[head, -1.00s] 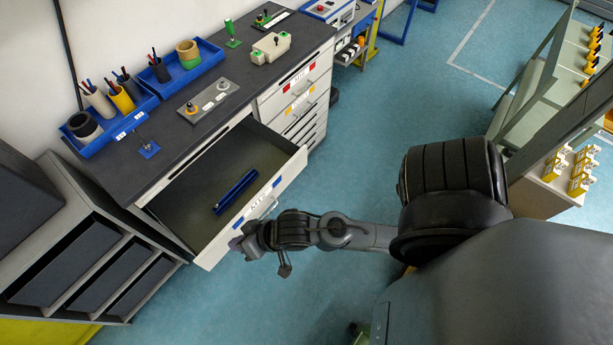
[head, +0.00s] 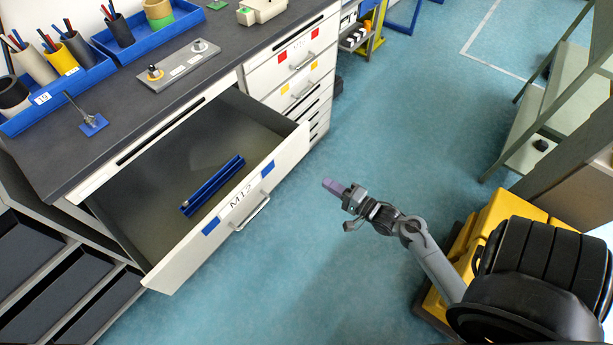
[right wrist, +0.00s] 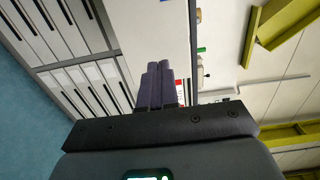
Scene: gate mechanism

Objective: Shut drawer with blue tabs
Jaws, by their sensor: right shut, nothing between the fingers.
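The drawer with blue tabs (head: 170,268) is pulled well out of the bench in the head view. Its white front carries a label reading M12, a blue tab at each side of the label, and a metal handle (head: 252,212). A blue bar-like object (head: 213,185) lies inside it. My right gripper (head: 333,186) is shut and empty, to the right of the drawer front and apart from it. Its purple fingers (right wrist: 157,85) show side by side in the right wrist view. My left gripper is not in view.
The dark bench top (head: 130,105) holds blue trays with pen cups and a grey plate (head: 180,65). Closed drawers with red (head: 283,56) and yellow tabs sit to the right. Dark open bins (head: 50,290) stand at lower left. Blue floor lies open between drawer and right arm.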

